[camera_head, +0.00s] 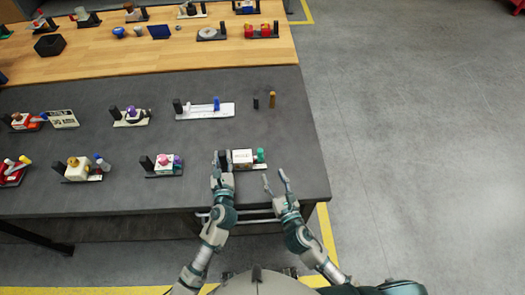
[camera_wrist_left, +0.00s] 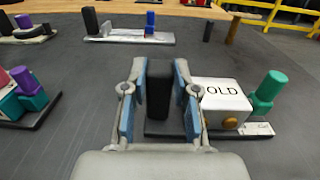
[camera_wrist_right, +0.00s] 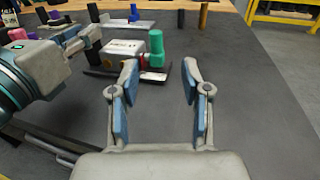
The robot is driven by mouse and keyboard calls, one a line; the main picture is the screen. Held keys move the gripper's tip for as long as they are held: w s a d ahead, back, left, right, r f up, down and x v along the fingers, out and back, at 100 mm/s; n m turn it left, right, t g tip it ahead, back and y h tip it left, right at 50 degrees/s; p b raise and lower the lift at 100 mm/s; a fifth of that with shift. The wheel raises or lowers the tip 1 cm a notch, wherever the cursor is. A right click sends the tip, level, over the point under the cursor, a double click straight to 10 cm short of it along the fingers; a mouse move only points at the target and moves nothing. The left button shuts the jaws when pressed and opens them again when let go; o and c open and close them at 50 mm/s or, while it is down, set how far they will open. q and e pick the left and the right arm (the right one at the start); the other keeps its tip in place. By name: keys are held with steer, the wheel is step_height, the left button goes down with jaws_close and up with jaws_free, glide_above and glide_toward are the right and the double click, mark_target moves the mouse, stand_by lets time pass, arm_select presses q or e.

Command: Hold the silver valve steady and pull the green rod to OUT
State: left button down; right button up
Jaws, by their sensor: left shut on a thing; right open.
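A black post (camera_wrist_left: 158,100) rises from the left end of the base. My left gripper (camera_head: 221,167) is shut on this post, one finger on each side. My right gripper (camera_head: 275,181) is open and empty, in front and to the right of the green rod (camera_wrist_right: 156,45), apart from it.
Several other small valve fixtures stand to the left, such as a pink-knobbed one (camera_head: 164,165). Behind are a white fixture with a blue rod (camera_head: 205,110) and an orange-brown peg (camera_head: 273,100). The table (camera_head: 290,140) is clear to the right of the valve.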

mark_target(262, 150)
steer(key=x, duration=1.1)
steer(key=shift+w+a+f, duration=0.1)
steer(key=shift+w, duration=0.2)
